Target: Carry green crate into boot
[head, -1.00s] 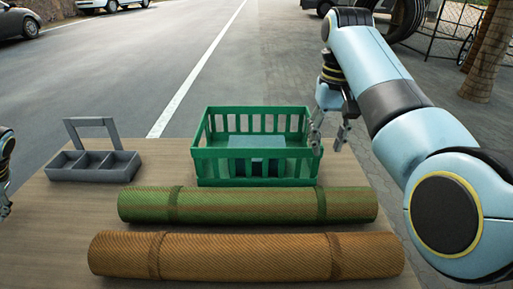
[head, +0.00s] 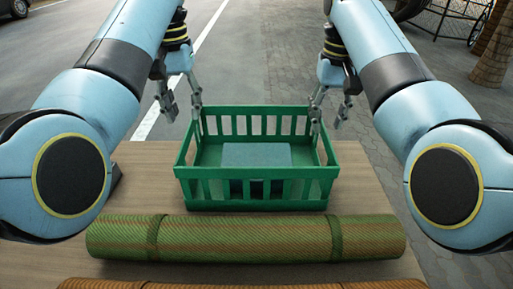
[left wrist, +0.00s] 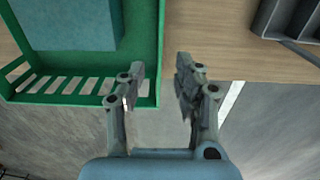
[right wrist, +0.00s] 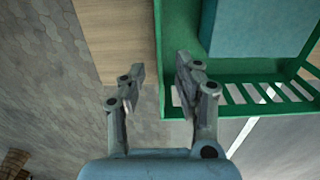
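The green crate (head: 256,204) stands upright on the wooden table, with a blue-grey box (head: 256,155) inside it. My left gripper (head: 182,108) is open at the crate's far left corner. In the left wrist view, the crate's side edge (left wrist: 157,30) runs between its fingers (left wrist: 158,82). My right gripper (head: 327,118) is open at the far right corner. In the right wrist view, the crate's side edge (right wrist: 159,40) lies between its fingers (right wrist: 160,80). I cannot tell whether any finger touches the crate. No open car boot is visible.
A green rolled mat (head: 250,238) lies in front of the crate, and an orange-brown roll (head: 240,284) lies nearer. A grey divided caddy (left wrist: 283,18) shows in the left wrist view. A parked car (head: 14,8) is far left. Road and paving lie beyond the table.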

